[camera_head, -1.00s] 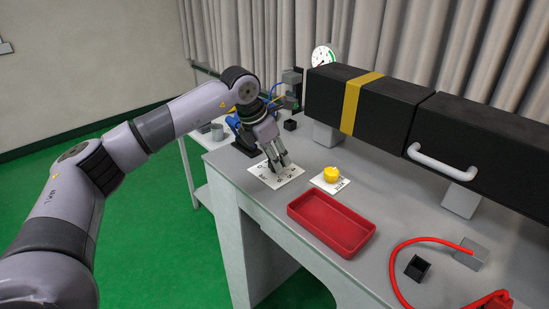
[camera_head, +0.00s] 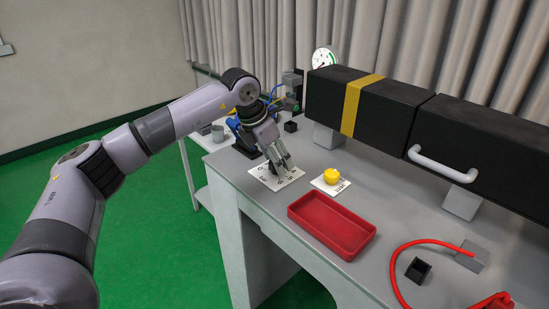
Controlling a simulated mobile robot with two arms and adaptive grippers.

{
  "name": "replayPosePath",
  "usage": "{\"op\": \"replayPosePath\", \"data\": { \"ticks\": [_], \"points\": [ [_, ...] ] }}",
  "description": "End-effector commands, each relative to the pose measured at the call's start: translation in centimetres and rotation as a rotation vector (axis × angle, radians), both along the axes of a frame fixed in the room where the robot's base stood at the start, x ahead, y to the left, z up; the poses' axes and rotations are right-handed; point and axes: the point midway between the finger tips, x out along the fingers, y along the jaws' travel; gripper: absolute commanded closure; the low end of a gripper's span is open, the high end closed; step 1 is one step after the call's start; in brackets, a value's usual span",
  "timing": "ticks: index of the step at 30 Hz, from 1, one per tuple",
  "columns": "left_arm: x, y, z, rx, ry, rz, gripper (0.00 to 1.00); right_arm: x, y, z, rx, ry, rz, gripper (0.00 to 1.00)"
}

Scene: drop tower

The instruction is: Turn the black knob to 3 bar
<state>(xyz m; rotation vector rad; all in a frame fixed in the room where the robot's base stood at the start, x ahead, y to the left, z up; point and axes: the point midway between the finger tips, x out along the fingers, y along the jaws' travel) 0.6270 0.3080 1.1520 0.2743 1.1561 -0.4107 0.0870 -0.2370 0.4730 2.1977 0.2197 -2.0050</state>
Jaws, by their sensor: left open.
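My left gripper (camera_head: 281,168) is open and points down over a white card with dark markings (camera_head: 290,183) near the left end of the grey bench. The black knob is not clearly visible; the fingers cover the middle of the card, and I cannot tell whether they touch anything there. A round white gauge (camera_head: 324,58) stands at the back, partly hidden by the black box; its reading is too small to make out. My right gripper is not in view.
A yellow button (camera_head: 332,175) on a white label sits right of the card. A red tray (camera_head: 331,225) lies in front. A long black box with a yellow band (camera_head: 354,104) runs along the back. A red hose (camera_head: 398,262) and small black cup (camera_head: 417,270) are at right.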

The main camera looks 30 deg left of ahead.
Motion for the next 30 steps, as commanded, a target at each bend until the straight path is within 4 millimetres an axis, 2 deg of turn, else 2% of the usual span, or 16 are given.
{"op": "replayPosePath", "data": {
  "ticks": [5,18,24,30],
  "points": [
    [-0.5,0.2,1.6,-0.001,-0.004,-0.001,0.46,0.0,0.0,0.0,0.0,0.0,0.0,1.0],
    [-3.4,1.8,9.5,-0.001,-0.003,0.001,0.46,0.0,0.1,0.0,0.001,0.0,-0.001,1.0],
    [-4.0,2.1,11.0,0.0,-0.001,0.001,0.46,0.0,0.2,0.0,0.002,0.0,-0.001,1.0],
    [-4.1,2.1,11.1,0.0,0.0,0.001,0.46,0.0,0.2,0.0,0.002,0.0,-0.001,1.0]
  ]
}}
